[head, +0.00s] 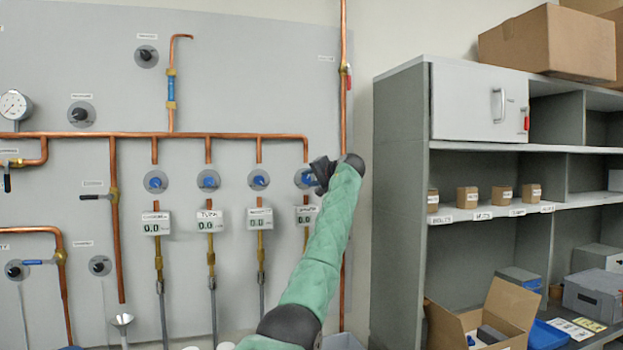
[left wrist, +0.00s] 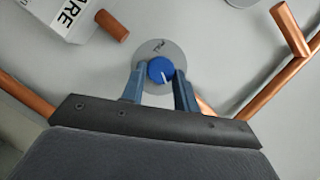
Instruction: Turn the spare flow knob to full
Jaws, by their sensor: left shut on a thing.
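The spare flow knob is the rightmost blue knob (head: 308,179) in the row on the wall panel. In the left wrist view the blue knob (left wrist: 160,69) sits on a round grey plate (left wrist: 158,47), and its white pointer line points toward the bottom of the picture. Small dark marks on the plate are too small to read. My left gripper (head: 317,176) is at this knob, its two blue-grey fingers (left wrist: 160,88) shut on either side of it. The gripper partly hides the knob in the head view. A display with a label ending in "ARE" (left wrist: 75,15) shows near it. My right gripper is not in view.
Three similar blue knobs, including one beside it (head: 258,180), are to the left above displays. A copper pipe (head: 344,90) runs vertically just right of the gripper. A grey shelf unit (head: 400,200) with boxes stands at the right.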

